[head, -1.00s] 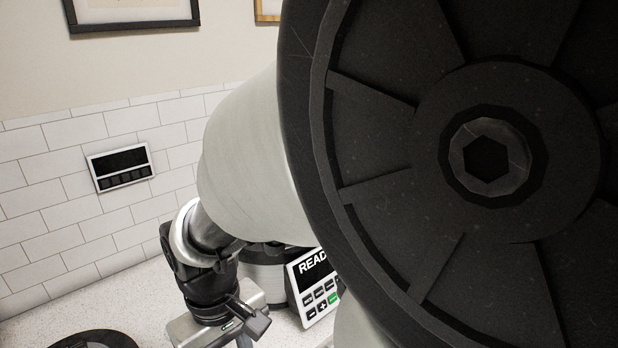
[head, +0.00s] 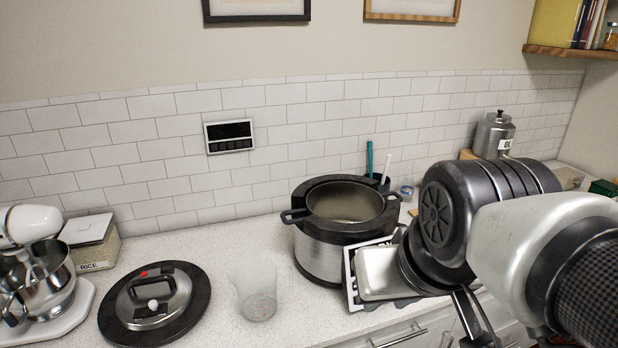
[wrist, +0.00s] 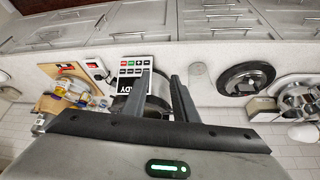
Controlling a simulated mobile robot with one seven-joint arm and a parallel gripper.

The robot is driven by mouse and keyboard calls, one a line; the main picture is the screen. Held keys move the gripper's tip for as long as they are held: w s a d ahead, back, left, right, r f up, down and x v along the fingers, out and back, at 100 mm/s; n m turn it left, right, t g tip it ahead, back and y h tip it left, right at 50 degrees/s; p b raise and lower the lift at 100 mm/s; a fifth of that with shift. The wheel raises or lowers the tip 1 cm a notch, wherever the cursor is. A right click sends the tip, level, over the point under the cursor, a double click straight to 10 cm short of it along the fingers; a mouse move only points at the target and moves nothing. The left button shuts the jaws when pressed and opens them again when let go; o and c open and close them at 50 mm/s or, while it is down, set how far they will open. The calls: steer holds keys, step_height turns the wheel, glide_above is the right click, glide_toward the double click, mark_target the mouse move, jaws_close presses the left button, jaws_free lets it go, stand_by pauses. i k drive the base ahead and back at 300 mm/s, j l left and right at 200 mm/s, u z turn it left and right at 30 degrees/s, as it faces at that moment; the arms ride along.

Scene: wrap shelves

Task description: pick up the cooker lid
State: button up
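The cooker lid (head: 155,303) is a round black disc with a steel centre and a handle. It lies flat on the counter at the lower left of the head view, and it shows right of my fingers in the wrist view (wrist: 246,79). The cooker (head: 318,252) stands lidless with its pot open, farther right; its panel shows in the wrist view (wrist: 133,78). My gripper (wrist: 163,84) is open, its two fingers apart with nothing held. It is over by the cooker side, well away from the lid. In the head view my arm mostly hides it.
A clear measuring cup (head: 257,292) stands between lid and cooker. A stand mixer (head: 35,270) and a rice container (head: 92,243) are left of the lid. A steel canister (head: 493,137) is at the back right. Counter behind the lid is clear.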

mark_target(182, 290)
steer(key=j+u, duration=0.1)
steer(key=j, duration=0.35)
steer(key=i+j+u, duration=0.1)
steer(key=j, duration=0.4)
steer(key=i+j+u, duration=0.1)
steer(key=j, duration=0.35)
steer(key=i+j+u, duration=0.15)
steer(key=j, duration=0.3)
